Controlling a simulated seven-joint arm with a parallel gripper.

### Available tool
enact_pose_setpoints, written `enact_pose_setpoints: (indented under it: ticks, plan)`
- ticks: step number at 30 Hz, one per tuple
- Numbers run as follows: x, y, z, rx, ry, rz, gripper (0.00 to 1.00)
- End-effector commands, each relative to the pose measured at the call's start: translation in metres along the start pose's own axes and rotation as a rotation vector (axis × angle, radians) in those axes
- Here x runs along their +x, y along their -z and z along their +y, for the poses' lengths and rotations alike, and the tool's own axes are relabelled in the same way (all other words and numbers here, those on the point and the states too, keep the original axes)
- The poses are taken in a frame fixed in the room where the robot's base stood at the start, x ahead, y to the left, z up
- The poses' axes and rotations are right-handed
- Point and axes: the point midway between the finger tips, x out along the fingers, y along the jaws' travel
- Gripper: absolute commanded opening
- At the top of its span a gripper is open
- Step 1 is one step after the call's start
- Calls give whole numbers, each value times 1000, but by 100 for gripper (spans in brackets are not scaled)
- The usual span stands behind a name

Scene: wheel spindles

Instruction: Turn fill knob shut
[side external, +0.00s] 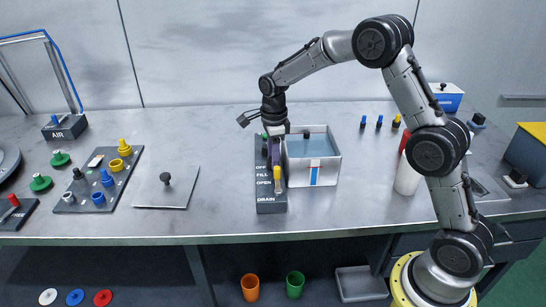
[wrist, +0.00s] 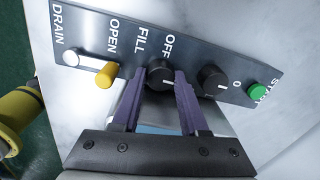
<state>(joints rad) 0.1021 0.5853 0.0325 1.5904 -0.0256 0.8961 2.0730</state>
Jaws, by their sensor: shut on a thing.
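The fill knob (wrist: 161,75) is a black round knob on the dark control panel (wrist: 190,48), beside the printed words FILL and OFF. My gripper (wrist: 165,77) has its purple fingers on either side of this knob and is shut on it. A pale mark shows on the knob, but its exact pointing is hard to tell. In the side view, my gripper (side external: 276,148) reaches down from above to the panel (side external: 270,203) and hides the fill knob there.
A yellow drain knob (wrist: 106,75) sits close to one finger, a second black knob (wrist: 212,78) close to the other. A green START button (wrist: 257,91) is at the panel's end. A tank with bluish liquid (side external: 325,174) stands right beside the panel.

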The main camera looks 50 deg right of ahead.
Motion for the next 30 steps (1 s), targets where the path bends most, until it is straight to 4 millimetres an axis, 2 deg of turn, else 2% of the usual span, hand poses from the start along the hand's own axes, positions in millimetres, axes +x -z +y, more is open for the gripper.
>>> enact_pose_setpoints:
  ticks: [5,15,27,28,30]
  plan:
    - [-1,0,0,-68,1,-4,0]
    - [-1,0,0,-358,2,-16,0]
    - [-1,0,0,-398,2,-18,0]
    - [-1,0,0,-398,2,-18,47]
    - [-1,0,0,-397,2,-18,60]
